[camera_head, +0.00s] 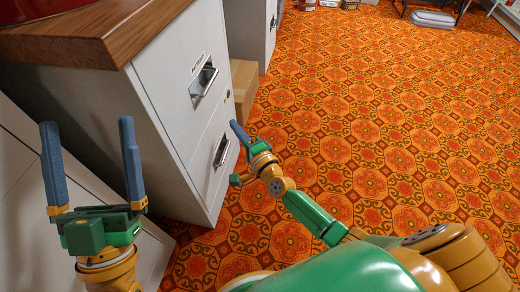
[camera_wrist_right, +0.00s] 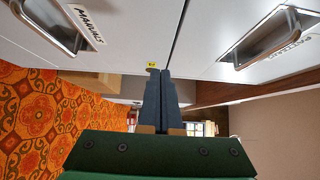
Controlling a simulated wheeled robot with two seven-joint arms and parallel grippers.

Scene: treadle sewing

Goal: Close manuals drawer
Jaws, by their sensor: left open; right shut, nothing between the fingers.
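The manuals drawer is the lower drawer (camera_head: 208,165) of a white cabinet, with a metal pull handle (camera_head: 221,150). Its front looks flush or nearly flush with the upper drawer; I cannot tell if a small gap is left. In the right wrist view its "MANUALS" label (camera_wrist_right: 87,24) and handle (camera_wrist_right: 50,25) show at the left. My right gripper (camera_head: 235,126) is shut and empty, its fingertips close to the far edge of the drawer fronts; contact is unclear. The shut fingers also show in the right wrist view (camera_wrist_right: 165,75). My left gripper (camera_head: 88,130) is open and empty, left of the drawer fronts, beside the cabinet.
The upper drawer (camera_head: 180,80) has its own handle (camera_head: 203,82) and looks shut. A brown wooden top (camera_head: 90,35) covers the cabinet. A cardboard box (camera_head: 243,80) stands behind it, near another white cabinet (camera_head: 250,25). The orange patterned floor (camera_head: 380,110) to the right is clear.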

